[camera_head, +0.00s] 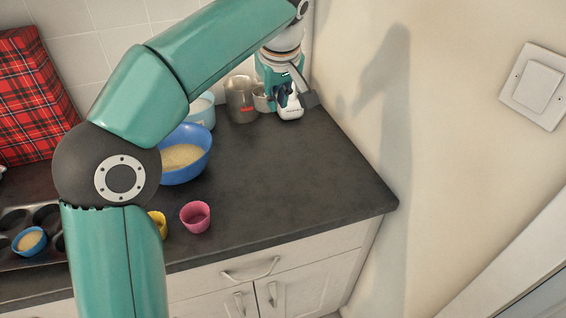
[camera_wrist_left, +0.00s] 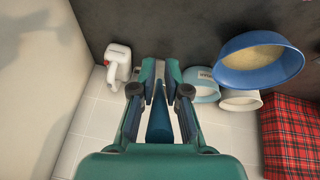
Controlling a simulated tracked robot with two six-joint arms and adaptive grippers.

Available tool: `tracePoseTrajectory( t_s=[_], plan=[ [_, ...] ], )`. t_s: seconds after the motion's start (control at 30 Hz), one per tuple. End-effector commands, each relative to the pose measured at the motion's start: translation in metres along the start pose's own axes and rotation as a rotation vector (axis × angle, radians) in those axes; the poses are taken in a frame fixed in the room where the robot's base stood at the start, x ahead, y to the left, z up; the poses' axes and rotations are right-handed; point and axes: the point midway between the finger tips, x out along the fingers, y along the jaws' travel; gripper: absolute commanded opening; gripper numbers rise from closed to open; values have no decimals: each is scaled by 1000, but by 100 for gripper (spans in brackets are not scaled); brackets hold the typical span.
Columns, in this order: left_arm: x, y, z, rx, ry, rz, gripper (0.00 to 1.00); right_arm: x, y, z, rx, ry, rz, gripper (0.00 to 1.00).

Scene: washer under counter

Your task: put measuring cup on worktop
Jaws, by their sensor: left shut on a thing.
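The clear grey measuring cup (camera_head: 241,98) with a red marking is at the back right of the dark worktop (camera_head: 290,180), near the wall corner. My left gripper (camera_head: 274,95) is just right of the cup, at its handle side, and is shut on it. In the left wrist view my gripper's fingers (camera_wrist_left: 160,72) are close together, but the cup does not show clearly between them. I cannot tell whether the cup's base touches the worktop. My right gripper is not in view.
A white appliance (camera_head: 291,111) stands close beside my left gripper. A pink cup (camera_head: 195,217) is near the front edge.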

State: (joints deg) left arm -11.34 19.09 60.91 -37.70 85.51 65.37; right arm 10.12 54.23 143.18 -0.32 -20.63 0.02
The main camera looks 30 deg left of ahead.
Motion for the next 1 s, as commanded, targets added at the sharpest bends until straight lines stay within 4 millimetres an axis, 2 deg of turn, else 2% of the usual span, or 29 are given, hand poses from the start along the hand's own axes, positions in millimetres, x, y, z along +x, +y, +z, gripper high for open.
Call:
tracePoseTrajectory(
  t_s=[0.03, 0.17, 0.43, 0.6, 0.77, 1.0],
  plan=[
    [13, -2, 7, 4, -2, -2, 0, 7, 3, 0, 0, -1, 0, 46],
    [44, -5, 21, 9, -4, -3, 0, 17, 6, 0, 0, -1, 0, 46],
    [105, -14, 48, 11, -4, -1, 0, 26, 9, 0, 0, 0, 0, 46],
    [125, -16, 56, 9, -3, 1, 0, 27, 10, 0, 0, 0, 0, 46],
    [134, -18, 60, 8, -3, 1, 0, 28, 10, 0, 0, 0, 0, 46],
    [163, -23, 73, 10, -4, 1, 0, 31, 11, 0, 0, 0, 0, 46]
  ],
)
